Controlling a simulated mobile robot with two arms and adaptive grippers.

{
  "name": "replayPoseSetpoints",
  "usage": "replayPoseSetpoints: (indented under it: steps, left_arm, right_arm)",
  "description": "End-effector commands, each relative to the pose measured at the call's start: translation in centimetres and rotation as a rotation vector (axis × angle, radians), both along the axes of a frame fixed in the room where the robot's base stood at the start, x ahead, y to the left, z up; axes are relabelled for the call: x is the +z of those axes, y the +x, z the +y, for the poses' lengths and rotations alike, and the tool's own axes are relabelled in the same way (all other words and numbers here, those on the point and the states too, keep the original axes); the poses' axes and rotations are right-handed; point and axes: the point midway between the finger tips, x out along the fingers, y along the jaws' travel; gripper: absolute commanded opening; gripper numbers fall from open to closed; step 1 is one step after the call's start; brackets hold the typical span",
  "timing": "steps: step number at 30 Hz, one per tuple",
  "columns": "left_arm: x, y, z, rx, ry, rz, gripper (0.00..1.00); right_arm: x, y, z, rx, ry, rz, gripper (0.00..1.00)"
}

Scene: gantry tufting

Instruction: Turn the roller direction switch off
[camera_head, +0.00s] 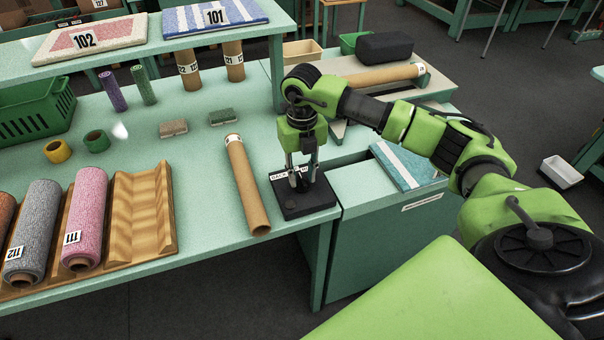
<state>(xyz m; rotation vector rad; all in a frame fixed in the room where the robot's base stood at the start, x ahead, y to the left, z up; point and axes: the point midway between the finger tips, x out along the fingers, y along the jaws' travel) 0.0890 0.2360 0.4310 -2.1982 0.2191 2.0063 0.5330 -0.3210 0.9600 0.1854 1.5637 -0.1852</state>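The roller direction switch (318,203) is a small black box with a white label strip on its top, near the right front corner of the green table. Part of the label reads "BACK". My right gripper (301,183) points down right over the box, with its fingers at the label and the switch's top. The fingers hide the switch's lever, so its position cannot be told. The fingers look slightly apart, but whether they hold anything is unclear. My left gripper is not in view.
A cardboard tube (246,185) lies just left of the box. A wooden rack (142,217) holds rolls, including a pink roll (86,215). A raised shelf (146,46) with numbered mats stands behind. A cabinet (385,215) stands at the right.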

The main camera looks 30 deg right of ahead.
Motion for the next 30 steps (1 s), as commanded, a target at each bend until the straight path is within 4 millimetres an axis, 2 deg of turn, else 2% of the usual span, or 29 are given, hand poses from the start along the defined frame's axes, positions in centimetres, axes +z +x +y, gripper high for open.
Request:
replayPoseSetpoints:
  steps: [15, 21, 30]
  left_arm:
    - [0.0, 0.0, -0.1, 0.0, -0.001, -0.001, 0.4]
    - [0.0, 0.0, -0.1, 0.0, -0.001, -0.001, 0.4]
    - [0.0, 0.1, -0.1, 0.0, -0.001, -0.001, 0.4]
  right_arm:
    - [9.7, 0.1, 0.0, -0.001, 0.001, -0.006, 0.26]
    - [11.5, 0.1, 0.0, -0.001, 0.001, -0.002, 0.26]
    - [11.7, 0.0, 0.0, -0.001, 0.001, -0.002, 0.26]
